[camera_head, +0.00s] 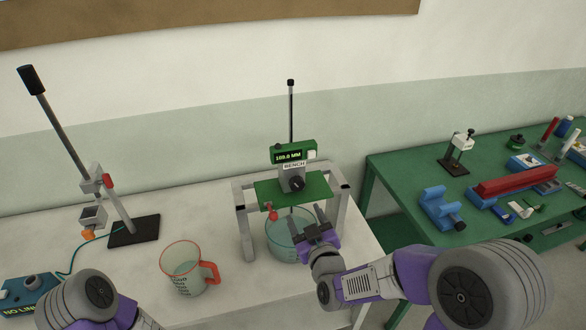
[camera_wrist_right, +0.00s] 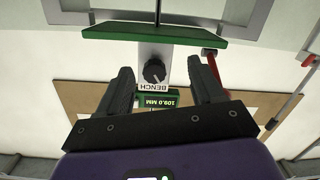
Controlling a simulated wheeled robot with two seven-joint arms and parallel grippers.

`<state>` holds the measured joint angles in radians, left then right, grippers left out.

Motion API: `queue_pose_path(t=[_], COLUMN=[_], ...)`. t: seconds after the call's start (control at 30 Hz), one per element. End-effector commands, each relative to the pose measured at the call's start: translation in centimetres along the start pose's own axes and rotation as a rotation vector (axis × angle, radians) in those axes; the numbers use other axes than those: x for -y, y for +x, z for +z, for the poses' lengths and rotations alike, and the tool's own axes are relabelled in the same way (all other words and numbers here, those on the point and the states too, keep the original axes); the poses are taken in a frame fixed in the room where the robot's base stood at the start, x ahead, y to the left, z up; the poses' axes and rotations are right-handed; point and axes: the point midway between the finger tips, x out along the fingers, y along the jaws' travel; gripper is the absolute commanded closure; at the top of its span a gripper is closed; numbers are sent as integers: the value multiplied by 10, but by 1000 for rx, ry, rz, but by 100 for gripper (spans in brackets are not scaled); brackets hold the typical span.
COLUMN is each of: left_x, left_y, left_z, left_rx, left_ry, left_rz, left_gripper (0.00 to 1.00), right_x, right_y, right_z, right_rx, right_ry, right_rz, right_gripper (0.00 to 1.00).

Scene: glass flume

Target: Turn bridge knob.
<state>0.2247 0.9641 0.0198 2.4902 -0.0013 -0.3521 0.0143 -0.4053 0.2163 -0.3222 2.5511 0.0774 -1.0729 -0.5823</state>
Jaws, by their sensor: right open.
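The bridge knob (camera_head: 297,183) is a small black dial on a grey block below a label reading BENCH. It sits on a green plate (camera_head: 268,191) across a grey bridge frame (camera_head: 243,222). In the right wrist view the knob (camera_wrist_right: 154,71) shows between my finger lines, with clear space on both sides. A green display (camera_wrist_right: 158,99) there reads 109.0 MM. My right gripper (camera_head: 308,218) is open and empty, in front of and below the knob in the head view, apart from it. My left gripper is out of view; only part of my left arm shows.
A glass bowl (camera_head: 279,239) stands under the bridge, partly behind my right gripper. A red-rimmed jug (camera_head: 186,271) and a stand with a slanted rod (camera_head: 133,231) are to the left. A red-tipped lever (camera_head: 272,211) hangs by the plate. A green bench (camera_head: 395,176) with tools is right.

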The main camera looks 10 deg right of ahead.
Motion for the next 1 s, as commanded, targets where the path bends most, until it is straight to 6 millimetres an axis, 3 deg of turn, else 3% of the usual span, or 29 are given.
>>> queue_pose_path(t=[0.03,0.2,0.47,0.7,1.0], left_x=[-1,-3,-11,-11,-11], left_y=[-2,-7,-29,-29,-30], left_z=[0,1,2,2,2], left_rx=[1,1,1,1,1], left_ry=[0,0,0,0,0], left_rz=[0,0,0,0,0], left_gripper=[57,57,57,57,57], right_x=[-6,-14,-15,-16,-16], right_y=[-4,-3,20,57,69], right_z=[-17,-36,-38,-38,-39], right_rx=[-44,-92,-87,-90,-89], right_ry=[-9,-27,-28,-26,-24], right_rz=[18,46,43,44,43], right_gripper=[33,33,33,33,33])
